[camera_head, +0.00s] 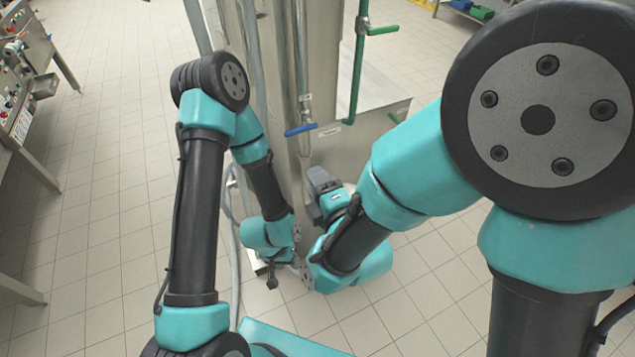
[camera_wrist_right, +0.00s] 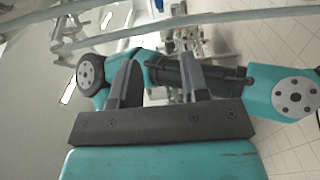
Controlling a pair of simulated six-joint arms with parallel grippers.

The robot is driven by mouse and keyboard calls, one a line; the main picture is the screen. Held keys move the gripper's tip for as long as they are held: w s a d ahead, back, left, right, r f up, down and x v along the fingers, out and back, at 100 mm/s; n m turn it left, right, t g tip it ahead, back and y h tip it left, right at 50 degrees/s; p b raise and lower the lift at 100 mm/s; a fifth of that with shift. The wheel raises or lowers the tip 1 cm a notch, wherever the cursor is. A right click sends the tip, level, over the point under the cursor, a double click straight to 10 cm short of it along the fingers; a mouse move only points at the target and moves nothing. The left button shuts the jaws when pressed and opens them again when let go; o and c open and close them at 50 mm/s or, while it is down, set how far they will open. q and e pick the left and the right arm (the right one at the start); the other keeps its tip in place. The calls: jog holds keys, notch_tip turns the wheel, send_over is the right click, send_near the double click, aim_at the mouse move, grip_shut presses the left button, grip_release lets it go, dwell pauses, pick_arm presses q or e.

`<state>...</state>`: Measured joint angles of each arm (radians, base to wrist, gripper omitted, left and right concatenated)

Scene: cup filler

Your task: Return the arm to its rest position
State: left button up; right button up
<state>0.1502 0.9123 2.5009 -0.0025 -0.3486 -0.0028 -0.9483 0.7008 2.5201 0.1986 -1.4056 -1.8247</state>
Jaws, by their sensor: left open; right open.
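My left gripper (camera_head: 271,277) is small and low in the middle of the head view, beside the right arm's forearm and wrist. Its fingers are partly hidden, and I see nothing held in it. My right gripper (camera_head: 321,188) is just above and to the right, close to the metal column. In the right wrist view, the right gripper's two dark fingers (camera_wrist_right: 160,75) stand apart with nothing between them. A teal and black arm of mine shows behind the fingers there. The two wrists are close together in the head view; I cannot tell whether they touch.
A steel column (camera_head: 323,60) with pipes stands right behind the grippers. A blue-handled valve (camera_head: 300,129) and a green pipe (camera_head: 357,70) are on it. A steel workbench (camera_head: 30,95) stands at the left. The tiled floor (camera_head: 110,220) is clear at left.

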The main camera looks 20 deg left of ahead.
jog(key=w+d+f+m+g+h, duration=0.2)
jog(key=w+d+f+m+h, duration=0.2)
jog(key=d+f+m, duration=0.45)
jog(key=w+d+f+m+g+h, duration=0.3)
jog(key=d+f+m, duration=0.3)
jog(key=d+f, duration=0.55)
jog(key=s+d+f+m+g+h, duration=0.1)
jog(key=s+d+f+m+g, duration=0.2)
jog(key=s+d+f+m, duration=0.2)
jog(key=s+d+f+m+g+h, duration=0.1)
jog(key=s+d+f+m+g, duration=0.3)
jog(key=d+f+m, duration=0.5)
jog(key=s+d+f, duration=0.1)
jog(key=s+d, duration=0.1)
jog(key=shift+d+f, duration=0.25)
jog(key=shift+d, duration=0.15)
